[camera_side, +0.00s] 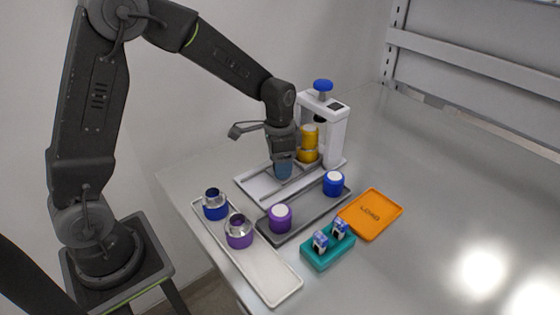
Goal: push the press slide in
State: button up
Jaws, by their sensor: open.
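The white press (337,142) stands at the back of the table, with a blue knob (322,86) on top. Its slide (258,187) is a pale flat bed with rails extending from the press toward the front left. A yellow-orange two-part cylinder (309,141) stands upright at the press end of the slide, partly inside the press frame. My gripper (284,172) points down over the slide, in front and to the left of the yellow cylinder. It is open; its fingertips are small and bluish, and whether they touch the slide cannot be told.
A white tray (272,287) holds blue and purple metal-topped parts. A teal block (328,254) and orange tray (371,214) lie right. The table's right side is clear.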

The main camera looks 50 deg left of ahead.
aim_at(294, 166)
grip_shut()
jog(key=shift+w+r, duration=0.1)
jog(key=shift+w, duration=2.1)
jog(key=shift+c, duration=1.6)
grip_release()
jog(key=shift+w, duration=0.1)
jog(key=o, duration=0.3)
jog(key=r, duration=1.3)
jog(key=shift+a+r, duration=0.25)
jog(key=shift+r, duration=0.1)
